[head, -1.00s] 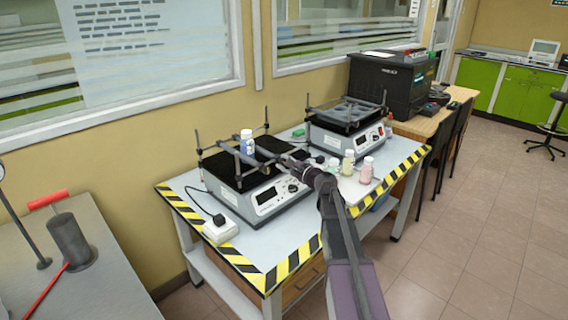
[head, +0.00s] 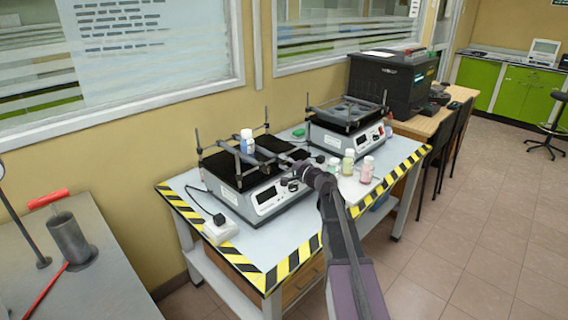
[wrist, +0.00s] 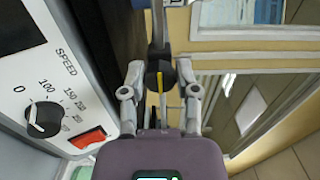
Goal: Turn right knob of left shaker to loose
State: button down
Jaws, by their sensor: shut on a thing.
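The left shaker (head: 262,200) stands on the striped-edge table, with a dark platform and a frame of bars and posts above it. In the wrist view its white front panel (wrist: 45,62) shows on the left, with a speed dial and a red switch. The right knob (wrist: 160,76) is black with a yellow mark that runs nearly upright in the wrist view, at the end of a bar. My gripper (wrist: 160,84) is shut on this knob, one finger on each side. In the head view my gripper (head: 288,160) is at the shaker's right side, and the knob is hard to make out.
A blue-labelled bottle (head: 247,142) stands on the left shaker. Small bottles (head: 348,163) stand near my wrist, right of it. A second shaker (head: 345,128) is behind. A white power block (head: 220,230) lies at the table's front left.

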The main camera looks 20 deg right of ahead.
dwell(0.4)
jog(key=shift+c, duration=1.8)
grip_release()
jog(key=v, duration=1.2)
jog(key=shift+s, duration=0.1)
